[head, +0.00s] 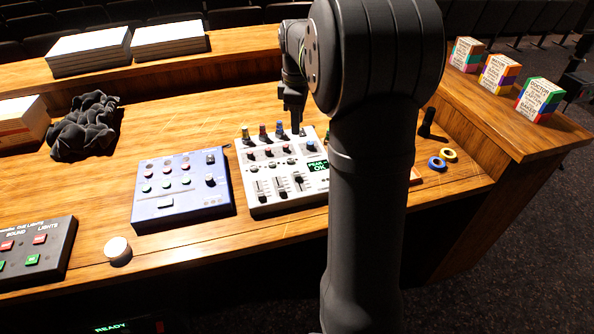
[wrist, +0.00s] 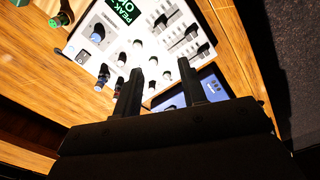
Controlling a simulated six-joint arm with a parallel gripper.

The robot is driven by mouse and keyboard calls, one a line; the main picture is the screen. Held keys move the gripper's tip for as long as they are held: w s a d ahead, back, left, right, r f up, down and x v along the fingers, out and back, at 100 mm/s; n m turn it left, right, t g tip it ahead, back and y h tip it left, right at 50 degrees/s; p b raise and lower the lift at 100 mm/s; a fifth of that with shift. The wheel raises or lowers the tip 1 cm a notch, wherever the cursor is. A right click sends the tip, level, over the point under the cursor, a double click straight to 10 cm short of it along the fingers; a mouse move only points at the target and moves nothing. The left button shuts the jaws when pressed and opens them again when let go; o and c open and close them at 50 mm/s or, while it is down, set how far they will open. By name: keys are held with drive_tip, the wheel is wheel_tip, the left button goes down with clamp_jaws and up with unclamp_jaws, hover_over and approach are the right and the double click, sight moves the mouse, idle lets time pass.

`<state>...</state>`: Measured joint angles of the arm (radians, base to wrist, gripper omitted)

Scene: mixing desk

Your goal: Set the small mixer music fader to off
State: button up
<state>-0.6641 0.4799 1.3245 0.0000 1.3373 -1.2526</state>
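The small mixer (head: 270,205) is a white panel on the desk, with several knobs, a green-lit display (head: 317,166) reading "OK" and three dark-capped faders (head: 279,185) near its front edge. I cannot read which fader is the music one. In the wrist view the mixer (wrist: 120,62) appears turned round, with the faders (wrist: 184,38) at the upper right. My gripper (head: 295,124) is above the mixer's back edge, apart from the faders. In the wrist view its two fingers (wrist: 160,82) stand apart with nothing held between them. My arm hides part of the mixer's right side in the head view.
A blue panel (head: 165,215) with knobs stands left of the mixer. A button box (head: 35,262), a white round object (head: 118,250) and a crumpled dark cloth (head: 82,128) are further left. Tape rolls (head: 437,163) lie at the right. Desk space behind the blue panel is clear.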

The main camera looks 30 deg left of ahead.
drive_tip(key=m, duration=1.3)
approach(297, 174)
wheel_tip(297, 174, down, 8)
drive_tip(key=shift+f, duration=0.25)
clamp_jaws()
